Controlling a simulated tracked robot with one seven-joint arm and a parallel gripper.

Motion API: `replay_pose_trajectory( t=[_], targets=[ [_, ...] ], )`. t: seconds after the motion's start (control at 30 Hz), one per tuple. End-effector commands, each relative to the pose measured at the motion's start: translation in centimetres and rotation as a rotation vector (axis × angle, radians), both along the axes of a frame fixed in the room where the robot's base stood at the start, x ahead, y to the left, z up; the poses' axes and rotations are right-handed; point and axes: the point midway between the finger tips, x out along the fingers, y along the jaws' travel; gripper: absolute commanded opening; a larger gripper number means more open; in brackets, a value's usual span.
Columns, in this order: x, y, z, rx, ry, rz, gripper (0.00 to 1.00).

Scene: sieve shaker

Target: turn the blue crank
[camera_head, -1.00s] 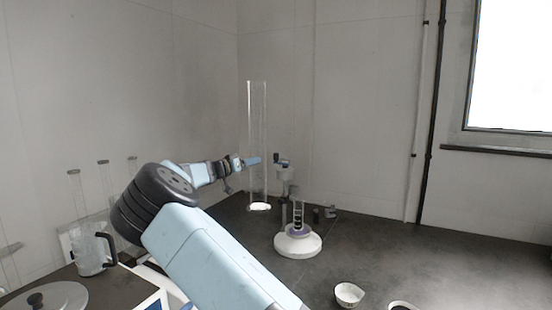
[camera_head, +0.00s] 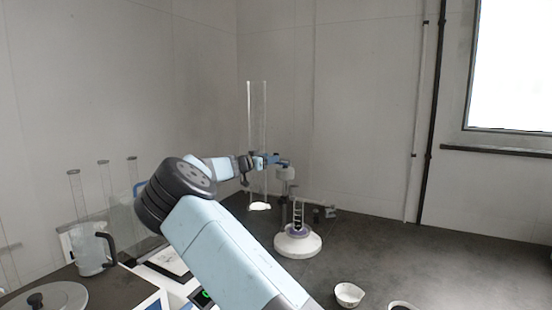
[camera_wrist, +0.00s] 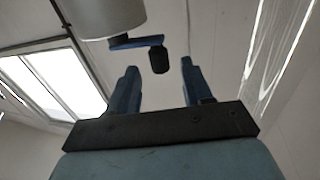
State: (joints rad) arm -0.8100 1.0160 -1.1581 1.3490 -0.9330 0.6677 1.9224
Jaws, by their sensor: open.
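The blue crank (camera_wrist: 136,42) shows in the wrist view as a short blue arm under a whitish cylindrical housing (camera_wrist: 108,14), with a dark knob (camera_wrist: 159,60) hanging from its right end. My gripper (camera_wrist: 158,74) is open, its two blue fingers apart. The knob appears between the fingertips in the picture; I cannot tell how deep it is between them, and no contact shows. In the head view, my gripper (camera_head: 273,160) is at the top of the shaker, whose round white base (camera_head: 298,246) stands on the dark bench. The gripper largely hides the crank there.
A tall clear tube (camera_head: 257,120) stands close beside my gripper. White bowls (camera_head: 349,294) sit at the front. A clear jug with a dark handle (camera_head: 90,250) and a round lid (camera_head: 45,299) are at the left. The bench right of the shaker is clear.

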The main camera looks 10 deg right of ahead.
Motion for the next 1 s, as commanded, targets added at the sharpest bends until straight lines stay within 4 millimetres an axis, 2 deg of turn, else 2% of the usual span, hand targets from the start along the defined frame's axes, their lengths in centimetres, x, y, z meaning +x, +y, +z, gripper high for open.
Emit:
replay_pose_trajectory(
  t=[0.1, 0.33, 0.73, 1.0],
  targets=[
    [1.1, -1.7, 0.0, 0.000, 0.000, -0.001, 0.50],
    [2.4, -3.6, 0.0, -0.001, 0.001, 0.000, 0.50],
    [2.7, -4.1, 0.0, -0.001, 0.001, 0.000, 0.50],
    [2.7, -4.1, 0.0, -0.001, 0.001, 0.000, 0.26]
  ],
)
